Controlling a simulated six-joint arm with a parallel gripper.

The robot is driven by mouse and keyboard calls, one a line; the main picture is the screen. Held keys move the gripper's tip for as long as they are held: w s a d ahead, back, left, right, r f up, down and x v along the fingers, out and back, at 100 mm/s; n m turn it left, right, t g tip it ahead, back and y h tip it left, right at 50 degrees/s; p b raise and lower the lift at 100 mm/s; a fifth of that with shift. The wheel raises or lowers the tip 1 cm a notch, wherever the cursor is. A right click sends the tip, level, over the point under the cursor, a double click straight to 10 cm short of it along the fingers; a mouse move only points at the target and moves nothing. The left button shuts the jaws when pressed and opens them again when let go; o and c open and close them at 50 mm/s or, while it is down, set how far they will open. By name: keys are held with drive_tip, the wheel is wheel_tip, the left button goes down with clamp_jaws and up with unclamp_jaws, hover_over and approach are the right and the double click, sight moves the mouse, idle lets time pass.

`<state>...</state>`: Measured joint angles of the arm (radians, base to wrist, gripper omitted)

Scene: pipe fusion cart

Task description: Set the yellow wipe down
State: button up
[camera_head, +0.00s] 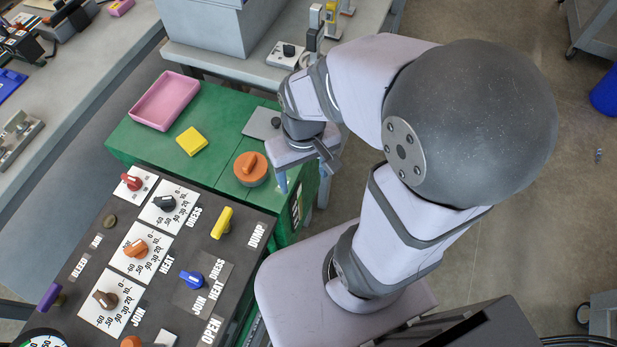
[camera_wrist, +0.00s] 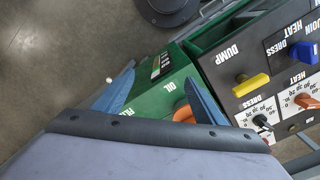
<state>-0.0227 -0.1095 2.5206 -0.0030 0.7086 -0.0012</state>
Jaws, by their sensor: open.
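The yellow wipe (camera_head: 192,141) is a small square block lying flat on the green cart top (camera_head: 226,111), with nothing touching it. It does not show in the wrist view. My gripper (camera_head: 303,172) is open and empty to the right of the wipe, beside the right edge of the green cart. In the wrist view my gripper (camera_wrist: 160,98) has its two blue fingers spread apart, with nothing between them but the green cart side beyond.
A pink tray (camera_head: 165,101) lies behind the wipe. An orange knob (camera_head: 251,168) and a grey plate (camera_head: 263,123) sit between the wipe and my gripper. The dark control panel (camera_head: 112,230) with several knobs is in front. Bare green top surrounds the wipe.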

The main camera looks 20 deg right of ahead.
drive_tip(key=shift+o, duration=0.5)
drive_tip(key=shift+s+d+f, duration=0.15)
drive_tip(key=shift+s+d, duration=0.15)
drive_tip(key=shift+s, duration=0.5)
drive_tip(key=w+a+b, duration=0.1)
drive_tip(key=w+a, duration=0.1)
drive_tip(key=w, duration=0.2)
drive_tip(key=w+a+n+t+b, duration=0.1)
drive_tip(key=w+a, duration=0.2)
drive_tip(key=w, duration=0.2)
drive_tip(key=w+a+n+t+b, duration=0.1)
drive_tip(key=w+a, duration=0.1)
drive_tip(key=w, duration=0.3)
drive_tip(key=shift+a+f, duration=0.35)
drive_tip(key=shift+f, duration=0.05)
drive_tip(key=n+t+y+b, duration=0.2)
drive_tip(key=b, duration=0.1)
approach(195, 144)
drive_tip(key=shift+p+x, duration=0.9)
drive_tip(key=shift+x, duration=2.95)
drive_tip(key=c, duration=1.2)
